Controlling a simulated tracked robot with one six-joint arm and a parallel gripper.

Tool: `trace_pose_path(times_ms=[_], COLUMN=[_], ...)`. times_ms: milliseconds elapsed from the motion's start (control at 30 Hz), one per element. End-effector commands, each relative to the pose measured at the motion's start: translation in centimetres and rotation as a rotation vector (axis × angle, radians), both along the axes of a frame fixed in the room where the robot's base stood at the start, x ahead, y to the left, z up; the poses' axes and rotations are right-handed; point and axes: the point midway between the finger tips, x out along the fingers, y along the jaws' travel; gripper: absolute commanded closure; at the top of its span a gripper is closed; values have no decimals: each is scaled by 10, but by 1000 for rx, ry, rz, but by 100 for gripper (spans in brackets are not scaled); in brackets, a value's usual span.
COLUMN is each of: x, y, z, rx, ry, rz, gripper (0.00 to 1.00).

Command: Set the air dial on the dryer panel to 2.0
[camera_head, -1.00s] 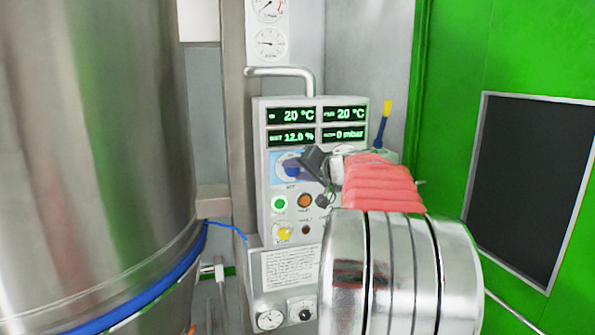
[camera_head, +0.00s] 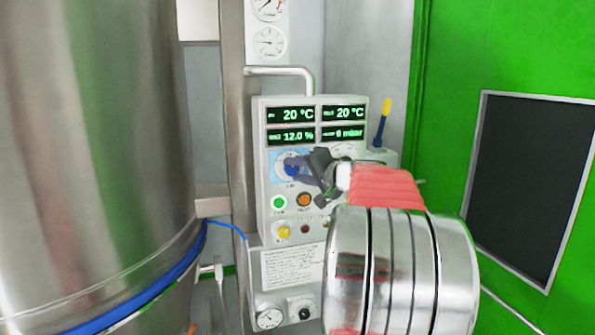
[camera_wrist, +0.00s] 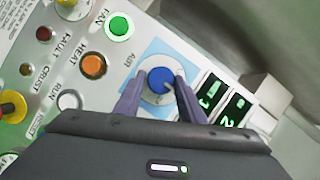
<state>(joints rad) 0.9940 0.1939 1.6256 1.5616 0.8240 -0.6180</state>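The air dial (camera_head: 291,168) is a round blue knob on a white ring over a light blue square, high on the left of the dryer panel (camera_head: 263,215). In the wrist view the blue knob (camera_wrist: 160,79) has a pale pointer mark towards the lower right; the scale figures are too small to read. My gripper (camera_wrist: 160,88) has one finger on each side of the knob, with a narrow gap at the left finger; contact on the right is unclear. In the head view my gripper (camera_head: 300,168) partly covers the dial.
Green displays (camera_head: 291,115) sit above the dial. A green FAN button (camera_wrist: 119,26) and an orange HEAT button (camera_wrist: 93,65) are close by. A yellow knob (camera_head: 284,232) is lower. A large steel vessel (camera_head: 100,130) stands left, a green door (camera_head: 500,50) right.

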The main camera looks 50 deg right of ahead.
Motion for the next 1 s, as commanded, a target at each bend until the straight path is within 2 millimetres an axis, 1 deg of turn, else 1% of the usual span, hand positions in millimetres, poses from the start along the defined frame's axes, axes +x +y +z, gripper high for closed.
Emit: trace_pose_path(times_ms=[33,233,467,633,767,1000], x=[-2,-1,0,-6,-20,-59], y=[-3,-1,0,0,2,8], z=[-3,-2,-1,1,4,10], rx=[2,2,1,0,0,-1], ry=[4,3,1,0,0,1], rz=[-7,-3,0,0,-2,-4], gripper=[62,48,47,47,47,47])
